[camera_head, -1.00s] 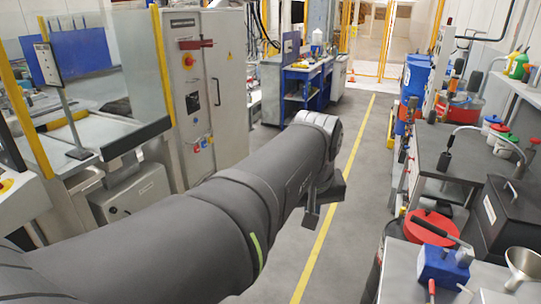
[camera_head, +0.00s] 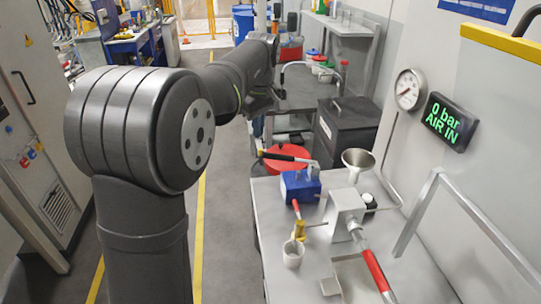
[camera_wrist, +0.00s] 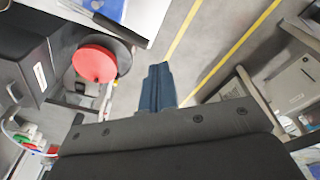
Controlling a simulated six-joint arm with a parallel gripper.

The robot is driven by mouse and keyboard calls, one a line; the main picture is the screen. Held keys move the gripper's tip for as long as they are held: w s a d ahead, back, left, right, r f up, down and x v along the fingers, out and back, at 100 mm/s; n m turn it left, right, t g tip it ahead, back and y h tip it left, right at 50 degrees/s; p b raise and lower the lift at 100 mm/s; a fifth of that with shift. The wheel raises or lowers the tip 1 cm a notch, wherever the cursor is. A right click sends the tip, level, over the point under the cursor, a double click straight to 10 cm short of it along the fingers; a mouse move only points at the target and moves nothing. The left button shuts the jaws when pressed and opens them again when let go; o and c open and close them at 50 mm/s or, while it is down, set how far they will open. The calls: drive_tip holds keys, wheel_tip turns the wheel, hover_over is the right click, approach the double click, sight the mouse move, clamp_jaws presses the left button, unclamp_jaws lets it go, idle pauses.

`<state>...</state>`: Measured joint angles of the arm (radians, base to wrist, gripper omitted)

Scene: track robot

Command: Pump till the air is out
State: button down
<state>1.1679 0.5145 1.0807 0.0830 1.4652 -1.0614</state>
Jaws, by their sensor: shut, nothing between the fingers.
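A grey metal block (camera_head: 343,207) with a funnel (camera_head: 357,160) stands on the bench; a lever with a red grip (camera_head: 377,272) slopes from it to the front right. A blue block (camera_head: 300,185) beside it carries a black-gripped lever (camera_head: 290,156) and a red-gripped piece. The wall display (camera_head: 450,121) reads "0 bar AIR IN". A round gauge (camera_head: 409,89) hangs left of it. My gripper (camera_wrist: 160,68) shows in the wrist view, shut and empty over open floor, apart from the bench. In the head view my arm hides it or leaves it unclear.
The grey bench (camera_head: 275,230) also holds a small white cup (camera_head: 293,253) and a metal bracket. A red round lid (camera_wrist: 94,63) and a black box (camera_head: 346,130) lie beyond its far end. A bent metal rail (camera_head: 415,215) rises at the right.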

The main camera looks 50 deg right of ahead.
approach(277, 155)
drive_tip(key=shift+w+d+f+y, duration=0.2)
drive_tip(key=shift+w+d+y, duration=0.05)
drive_tip(key=shift+d+y, duration=0.1)
drive_tip(key=shift+f, duration=0.1)
drive_tip(key=shift+w+f, duration=0.2)
drive_tip(key=shift+f, duration=1.5)
drive_tip(key=shift+w+f, duration=0.15)
drive_tip(key=shift+f, duration=1.5)
